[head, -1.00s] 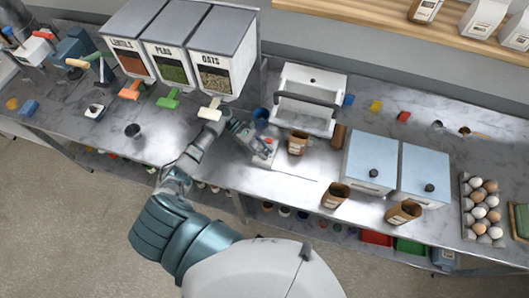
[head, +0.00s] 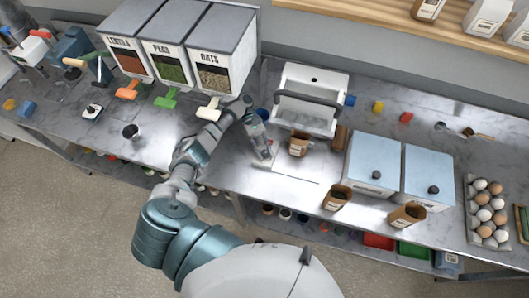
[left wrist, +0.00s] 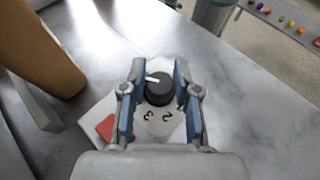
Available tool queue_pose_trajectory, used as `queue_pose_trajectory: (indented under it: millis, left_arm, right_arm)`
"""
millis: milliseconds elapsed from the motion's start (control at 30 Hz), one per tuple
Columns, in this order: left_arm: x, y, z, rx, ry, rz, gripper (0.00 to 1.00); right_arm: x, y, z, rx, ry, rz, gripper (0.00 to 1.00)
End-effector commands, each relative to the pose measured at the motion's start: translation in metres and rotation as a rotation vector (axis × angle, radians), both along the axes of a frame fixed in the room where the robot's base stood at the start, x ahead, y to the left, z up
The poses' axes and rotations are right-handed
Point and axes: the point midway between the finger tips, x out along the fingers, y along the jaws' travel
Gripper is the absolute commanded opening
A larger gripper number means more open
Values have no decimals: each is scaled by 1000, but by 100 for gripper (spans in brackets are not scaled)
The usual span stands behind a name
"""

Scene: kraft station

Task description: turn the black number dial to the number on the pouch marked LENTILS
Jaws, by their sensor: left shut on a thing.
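The black number dial (left wrist: 158,90) has a white pointer line and stands on a pale plate (left wrist: 95,117) with a red patch. Figures 2 and 3 show upside down beside it; other figures are hidden. My left gripper (left wrist: 160,72) is shut on the dial, one finger on each side. In the head view my left gripper (head: 265,152) points down at the bench and hides the dial. Brown pouches stand on the bench: one (head: 298,146) close right of the gripper, others (head: 336,199) (head: 407,216) farther right. Their labels are too small to read, so I cannot tell which says LENTILS.
Bins marked LENTILS, PEAS (head: 172,66) and OATS stand behind my arm, with coloured levers below. A white box with a dark handle (head: 305,98) is behind the gripper. Two pale blue boxes (head: 373,160) and an egg tray (head: 471,190) stand to the right.

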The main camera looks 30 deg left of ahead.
Motion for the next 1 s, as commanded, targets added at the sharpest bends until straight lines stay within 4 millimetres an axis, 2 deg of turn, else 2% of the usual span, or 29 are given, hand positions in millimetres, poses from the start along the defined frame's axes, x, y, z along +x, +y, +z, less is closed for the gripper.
queue_pose_trajectory:
  millis: [33, 300, 333, 400, 433, 1000]
  left_arm:
    - [-3, 0, -6, 9, 10, -2, 0]
    - [-3, 0, -6, 9, 10, -2, 0]
    - [-3, 0, -6, 9, 10, -2, 33]
    - [-3, 0, -6, 9, 9, -1, 50]
    - [-3, -1, -6, 9, 9, -1, 56]
    - [-1, 0, -2, 4, 2, 1, 56]
  right_arm:
    - [0, 0, -1, 0, 0, 0, 40]
    - [0, 0, -1, 0, 0, 0, 40]
    - [0, 0, -1, 0, 0, 0, 40]
    - [0, 0, -1, 0, 0, -1, 40]
    - [0, 0, -1, 0, 0, -1, 40]
    - [0, 0, 0, 0, 0, -1, 40]
